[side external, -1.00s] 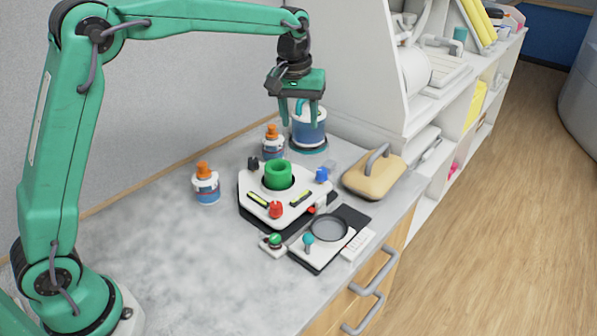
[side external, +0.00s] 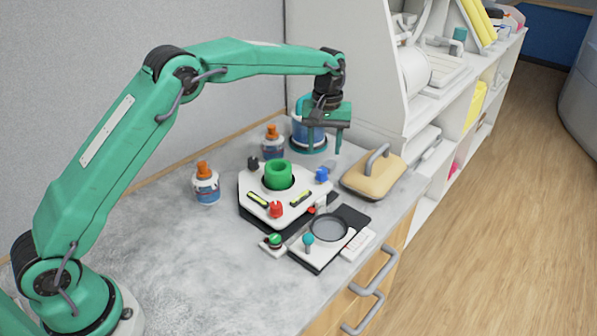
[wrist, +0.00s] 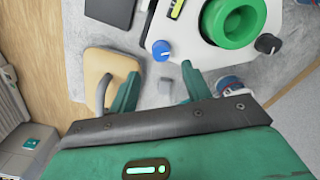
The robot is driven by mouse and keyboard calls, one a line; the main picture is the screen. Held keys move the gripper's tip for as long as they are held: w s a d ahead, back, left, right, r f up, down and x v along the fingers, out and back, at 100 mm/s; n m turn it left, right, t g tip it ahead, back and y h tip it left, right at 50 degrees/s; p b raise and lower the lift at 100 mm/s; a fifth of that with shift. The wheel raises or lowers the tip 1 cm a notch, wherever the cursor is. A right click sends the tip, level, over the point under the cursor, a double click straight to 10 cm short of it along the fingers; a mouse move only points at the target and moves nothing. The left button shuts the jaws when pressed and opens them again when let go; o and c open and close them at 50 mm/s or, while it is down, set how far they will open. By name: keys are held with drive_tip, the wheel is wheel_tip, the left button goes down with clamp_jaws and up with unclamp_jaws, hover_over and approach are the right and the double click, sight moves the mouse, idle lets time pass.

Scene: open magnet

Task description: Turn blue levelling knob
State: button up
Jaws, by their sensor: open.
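The blue levelling knob (side external: 322,174) sits at the right corner of a white three-cornered base (side external: 262,208) with a green cup in its middle. In the wrist view the blue knob (wrist: 161,49) lies beyond my fingertips, roughly between their lines. My gripper (side external: 324,148) points down, open and empty, above and behind the knob, apart from it. In the wrist view both fingers of my gripper (wrist: 160,82) are spread with bare worktop between them. A red knob (side external: 276,209) and a black knob (side external: 253,163) sit at the base's other corners.
A tan block with a grey handle (side external: 375,172) stands right of the base. Orange-capped bottles (side external: 205,184) and a blue-and-white jar (side external: 300,132) stand left and behind. A black plate with a round lens (side external: 328,228) lies in front. The worktop's left is clear.

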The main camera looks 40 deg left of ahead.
sight(322, 170)
drive_tip(key=shift+f, duration=3.75)
drive_tip(key=c, duration=1)
